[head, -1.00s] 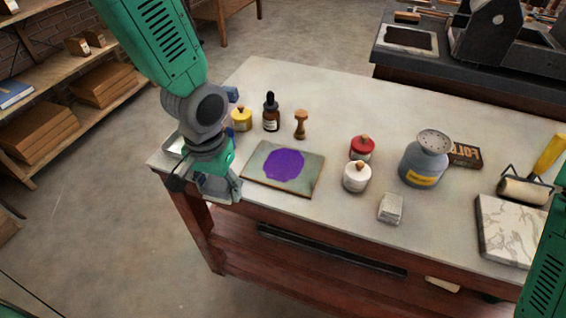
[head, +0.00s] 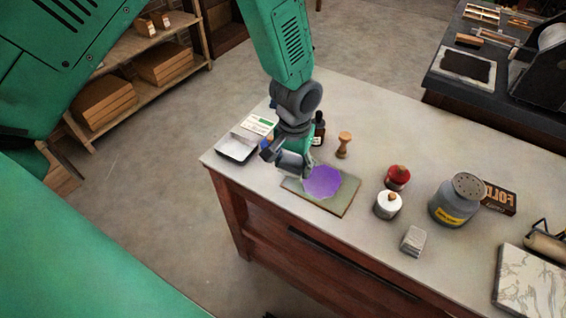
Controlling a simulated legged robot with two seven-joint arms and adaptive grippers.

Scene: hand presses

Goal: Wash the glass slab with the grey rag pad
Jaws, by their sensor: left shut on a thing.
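The glass slab (head: 343,202) lies flat near the front edge of the table, with a patch of purple ink (head: 322,182) on it. My left gripper (head: 292,168) comes down from above at the slab's left rear edge, beside the ink patch. It is shut on a grey thing, apparently the grey rag pad, mostly hidden by the fingers. I cannot tell whether the pad touches the slab. My right gripper is out of view.
A shallow tray (head: 238,151) is left of the slab. A dark bottle (head: 318,132) and wooden stamp (head: 343,145) stand behind it. Red (head: 397,178) and white (head: 387,205) jars, a grey block (head: 413,241) and a grey can (head: 455,200) stand to the right.

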